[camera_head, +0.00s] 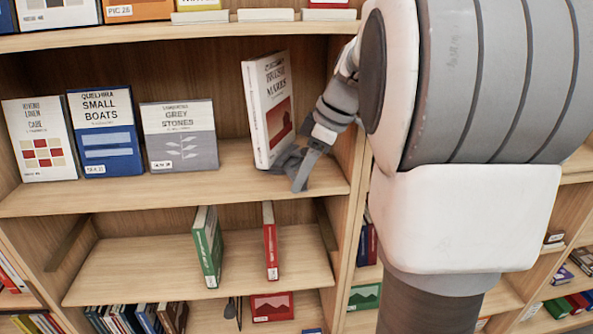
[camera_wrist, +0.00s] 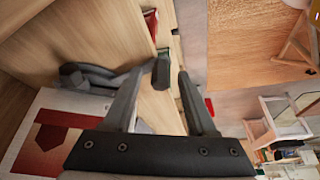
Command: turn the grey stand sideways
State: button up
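In the wrist view, a dark grey bar with a blunt end (camera_wrist: 90,76), which seems to be part of the stand, lies left of my fingers. I cannot tell whether the left finger touches the stand.
The white book (camera_head: 268,110) stands upright, turned at an angle. Left of it stand a grey book (camera_head: 180,136), a blue book (camera_head: 105,132) and a white book (camera_head: 40,140). The shelf's right upright is close to my gripper. Green and red books stand on the shelf below.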

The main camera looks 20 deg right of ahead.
jog(key=p+v, duration=0.2)
jog(key=v, duration=1)
jog(key=shift+c, duration=0.4)
